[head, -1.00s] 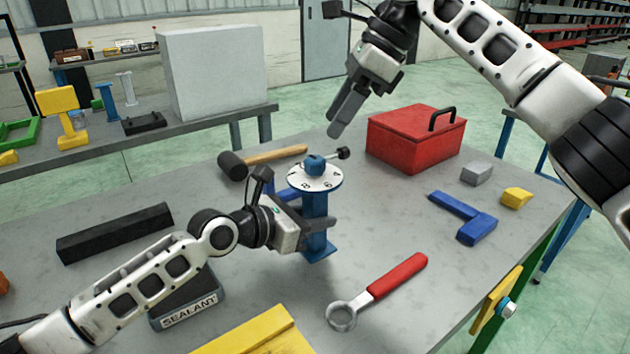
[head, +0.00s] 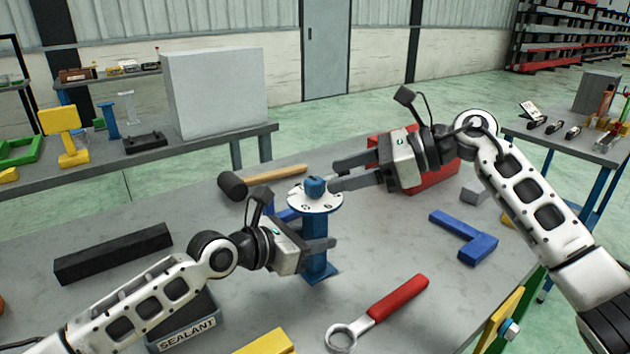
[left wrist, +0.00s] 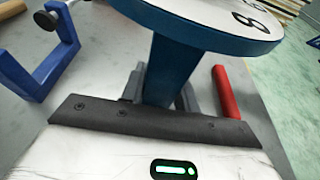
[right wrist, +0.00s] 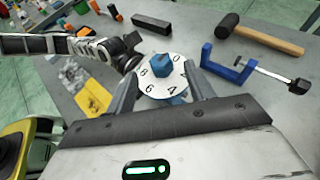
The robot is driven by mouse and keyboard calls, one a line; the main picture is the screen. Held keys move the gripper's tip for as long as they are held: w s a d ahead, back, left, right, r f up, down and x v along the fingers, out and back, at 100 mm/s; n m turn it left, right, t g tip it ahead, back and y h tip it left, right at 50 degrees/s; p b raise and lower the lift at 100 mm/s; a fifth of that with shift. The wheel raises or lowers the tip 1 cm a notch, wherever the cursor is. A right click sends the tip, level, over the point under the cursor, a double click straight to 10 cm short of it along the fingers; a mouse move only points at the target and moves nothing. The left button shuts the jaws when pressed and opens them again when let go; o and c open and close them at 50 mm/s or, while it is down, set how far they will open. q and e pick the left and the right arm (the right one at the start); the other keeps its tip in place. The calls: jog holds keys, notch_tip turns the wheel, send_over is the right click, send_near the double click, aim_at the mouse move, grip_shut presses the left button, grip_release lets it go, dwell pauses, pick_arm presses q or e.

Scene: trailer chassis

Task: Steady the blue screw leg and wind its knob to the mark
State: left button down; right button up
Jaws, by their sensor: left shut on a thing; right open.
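The blue screw leg (head: 315,265) stands upright on the bench, with a white numbered dial (head: 325,205) and a blue knob (head: 314,187) on top. My left gripper (head: 328,250) is shut on the leg's post below the dial. The left wrist view shows the post (left wrist: 170,75) between its fingers. My right gripper (head: 335,177) is open, just right of the knob at about its height. In the right wrist view the knob (right wrist: 161,65) lies between and just beyond the spread fingertips. The dial (right wrist: 168,86) shows 0, 8, 6 and 4; I cannot make out a mark.
A blue clamp (right wrist: 228,68) lies close behind the leg, near a hammer (head: 235,186). A red toolbox (head: 435,178) stands behind my right gripper. A red-handled ring wrench (head: 398,298) and a blue angled piece (head: 465,238) lie to the right. A black bar (head: 112,253) lies left.

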aim_at(319, 180)
jog(key=x, duration=0.5)
jog(key=shift+a+f, duration=0.15)
jog(key=shift+a, duration=0.15)
jog(key=c, duration=1)
